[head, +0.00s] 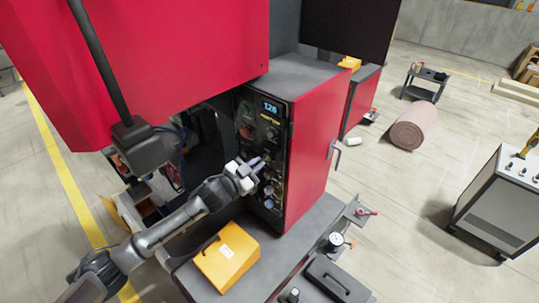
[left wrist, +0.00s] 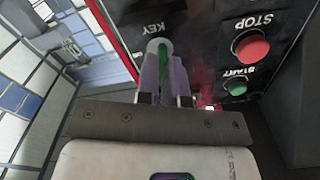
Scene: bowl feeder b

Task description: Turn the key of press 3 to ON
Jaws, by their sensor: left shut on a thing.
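The press control panel (head: 262,128) is a dark face on a red cabinet in the head view, with a lit display at its top. My left gripper (head: 259,164) reaches it from the left, at the middle of the panel. In the left wrist view, my left gripper (left wrist: 164,75) is shut on a green key (left wrist: 162,52) at a round switch (left wrist: 157,44) marked KEY. The fingers hide most of the key, and I cannot read any ON mark. My right gripper is not in view.
A red STOP button (left wrist: 252,48) and a green START button (left wrist: 235,88) sit beside the key switch in the left wrist view. A yellow case (head: 226,258) lies on the grey bench below the panel. A large red press body (head: 170,50) overhangs my left arm.

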